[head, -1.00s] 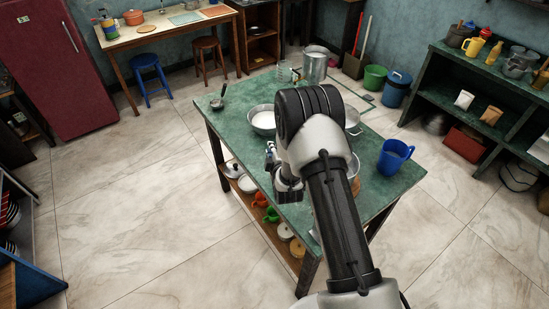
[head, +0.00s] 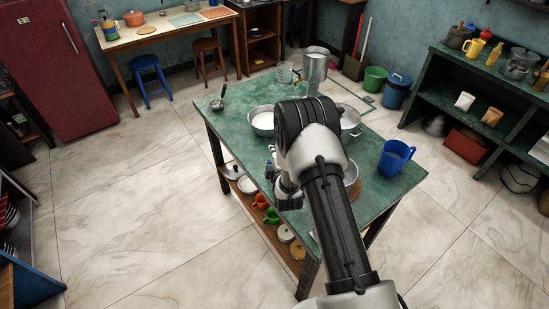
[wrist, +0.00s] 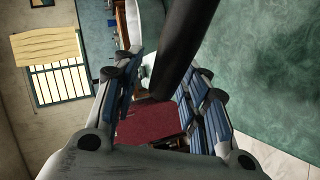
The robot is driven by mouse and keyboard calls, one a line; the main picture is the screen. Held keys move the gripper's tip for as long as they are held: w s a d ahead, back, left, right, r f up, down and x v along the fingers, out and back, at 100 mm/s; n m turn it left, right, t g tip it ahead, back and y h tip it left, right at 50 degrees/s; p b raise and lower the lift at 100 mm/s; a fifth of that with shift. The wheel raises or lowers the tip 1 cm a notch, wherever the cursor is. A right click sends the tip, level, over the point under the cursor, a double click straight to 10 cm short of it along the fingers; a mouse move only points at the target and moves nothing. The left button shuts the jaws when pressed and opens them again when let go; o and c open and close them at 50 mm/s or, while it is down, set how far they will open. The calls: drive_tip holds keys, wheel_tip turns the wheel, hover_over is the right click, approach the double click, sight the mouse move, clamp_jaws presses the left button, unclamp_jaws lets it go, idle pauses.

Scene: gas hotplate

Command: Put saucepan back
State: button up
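My gripper (head: 288,196) is low over the near left side of the green table (head: 398,187), largely hidden by my arm. In the wrist view my gripper (wrist: 163,98) has its two blue-padded fingers apart. A dark bar like a pan handle (wrist: 182,45) reaches down from the top to between them, nearer the right finger. A gap shows at the left finger, so it is not clamped. A metal pan (head: 352,172) shows partly from behind my arm; I cannot tell if the bar belongs to it. Another metal pan (head: 350,119) stands farther back.
A bowl with white contents (head: 262,121), a ladle (head: 220,98), a tall metal pot (head: 315,68) and a blue jug (head: 395,157) stand on the table. Dark shelving (head: 440,100) stands at the right.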

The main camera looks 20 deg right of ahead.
drive_tip(key=shift+r, duration=0.1)
drive_tip(key=p+v, duration=0.2)
drive_tip(key=v, duration=1)
wheel_tip(320, 180, up, 10)
drive_tip(key=w+m+g, duration=0.2)
drive_tip(key=m, duration=0.1)
drive_tip(key=s+a+r+m+g+y, duration=0.1)
drive_tip(key=s+a+r+m+g, duration=0.2)
drive_tip(key=s+r, duration=0.65)
drive_tip(key=s+r+m+g, duration=0.2)
drive_tip(key=s+r+m, duration=0.2)
drive_tip(key=s, duration=0.8)
drive_tip(key=s+r+m+g, duration=0.2)
drive_tip(key=s+r+m, duration=0.2)
drive_tip(key=s, duration=0.8)
wheel_tip(320, 180, up, 2)
drive_tip(key=shift+s+r, duration=0.15)
drive_tip(key=shift+s, duration=0.05)
drive_tip(key=shift+d, duration=0.1)
drive_tip(key=shift+f+b, duration=0.4)
drive_tip(key=shift+f, duration=0.1)
